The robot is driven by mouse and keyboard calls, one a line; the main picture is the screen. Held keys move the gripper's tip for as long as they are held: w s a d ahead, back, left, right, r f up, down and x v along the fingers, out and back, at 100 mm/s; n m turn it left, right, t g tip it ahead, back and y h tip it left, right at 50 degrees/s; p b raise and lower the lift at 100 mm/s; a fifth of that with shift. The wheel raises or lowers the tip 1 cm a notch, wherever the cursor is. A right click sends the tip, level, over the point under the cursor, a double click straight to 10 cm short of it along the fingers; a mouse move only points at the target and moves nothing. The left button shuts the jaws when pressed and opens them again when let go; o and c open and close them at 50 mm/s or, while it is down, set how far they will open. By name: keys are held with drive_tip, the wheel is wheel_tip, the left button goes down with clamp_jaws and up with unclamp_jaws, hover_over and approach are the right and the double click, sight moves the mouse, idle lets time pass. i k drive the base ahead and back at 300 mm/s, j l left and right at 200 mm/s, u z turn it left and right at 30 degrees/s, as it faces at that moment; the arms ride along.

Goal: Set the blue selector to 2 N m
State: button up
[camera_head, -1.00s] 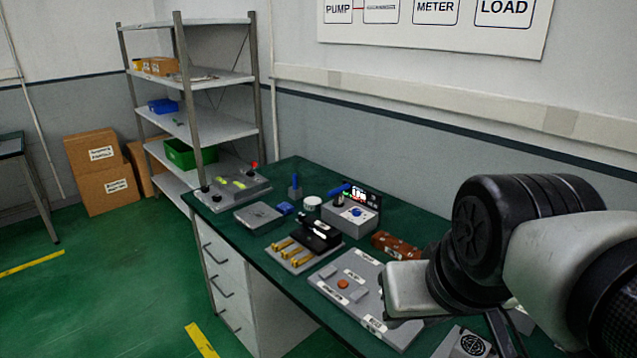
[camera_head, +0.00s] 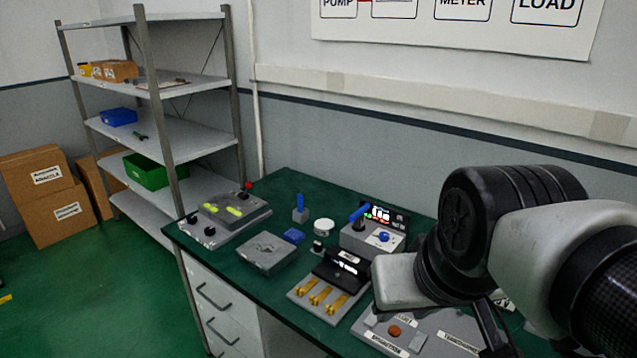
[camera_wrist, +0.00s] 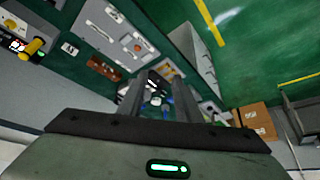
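The blue selector (camera_head: 383,237) is a small blue knob on the sloped face of a grey box (camera_head: 358,242) towards the back of the green bench. A blue-handled tool (camera_head: 359,213) stands at this box, beside a black display (camera_head: 384,214) with lit digits. The selector's setting is too small to read. My gripper (camera_wrist: 157,88) shows in the wrist view with its two dark fingers apart and nothing held between them. Small bench items, one of them blue, show between and beyond the fingers. In the head view my arm is at the right, clear of the selector.
A plate with brass-coloured parts (camera_head: 323,302) and a grey labelled panel (camera_head: 436,338) lie in front of the box. A grey flat block (camera_head: 266,254), an upright blue-handled item (camera_head: 300,208) and a levered unit (camera_head: 224,215) stand left. Shelves (camera_head: 180,130) rise beyond the bench.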

sight(384, 236)
drive_tip(key=i+j, duration=0.2)
drive_tip(key=j, duration=0.15)
drive_tip(key=i+j+z, duration=0.15)
drive_tip(key=j, duration=0.15)
drive_tip(key=i+j, duration=0.2)
drive_tip(key=j, duration=0.2)
drive_tip(key=i+j+z, duration=0.1)
drive_tip(key=j, duration=0.25)
drive_tip(key=i+j+z, duration=0.1)
drive_tip(key=j, duration=0.25)
drive_tip(key=i, duration=0.1)
